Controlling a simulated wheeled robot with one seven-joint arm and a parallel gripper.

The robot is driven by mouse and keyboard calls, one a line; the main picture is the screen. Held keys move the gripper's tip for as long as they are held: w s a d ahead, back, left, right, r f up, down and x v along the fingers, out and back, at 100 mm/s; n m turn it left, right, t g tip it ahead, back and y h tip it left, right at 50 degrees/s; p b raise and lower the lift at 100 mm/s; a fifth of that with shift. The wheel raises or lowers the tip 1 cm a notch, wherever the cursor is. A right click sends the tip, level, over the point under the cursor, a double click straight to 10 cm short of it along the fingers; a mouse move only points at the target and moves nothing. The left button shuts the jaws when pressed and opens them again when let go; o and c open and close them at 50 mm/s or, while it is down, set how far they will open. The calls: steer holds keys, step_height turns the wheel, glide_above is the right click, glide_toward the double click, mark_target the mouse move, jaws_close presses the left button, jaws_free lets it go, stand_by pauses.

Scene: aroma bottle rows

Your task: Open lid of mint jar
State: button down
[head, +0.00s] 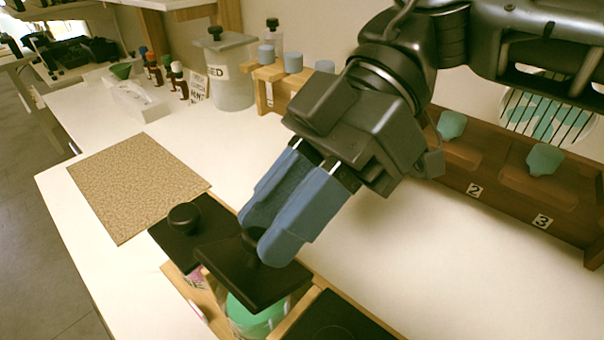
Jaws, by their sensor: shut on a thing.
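The black square lid (235,280) has a round knob on top, and my gripper (262,228) is shut on that knob with its blue fingers. The lid looks tilted and raised over a clear jar with green contents (258,318), which I take as the mint jar. The green shows below the lid's near edge. The lid hides much of the jar's mouth, and the exact gap between them is hard to tell. My fingers hide part of the knob.
A neighbouring jar has a black lid with a knob (184,217) on the left. Another dark lid (335,318) lies at right in the wooden rack (187,290). A tan mat (138,180) lies on the white counter. A wooden stand (480,185) numbered 2 and 3 is at right.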

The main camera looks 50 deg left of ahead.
steer(key=shift+w+a+g+p, duration=0.15)
steer(key=shift+w+g+p, duration=0.6)
steer(key=shift+g, duration=0.45)
steer(key=c, duration=0.8)
jaws_free()
steer(key=shift+s, duration=0.1)
steer(key=shift+r, duration=0.35)
steer(key=d+r, duration=0.3)
steer(key=d, duration=0.1)
steer(key=d+r, duration=0.3)
steer(key=w+d+r, duration=0.1)
steer(key=d+r, duration=0.3)
steer(key=shift+d+r, duration=0.1)
steer(key=shift+d, duration=0.25)
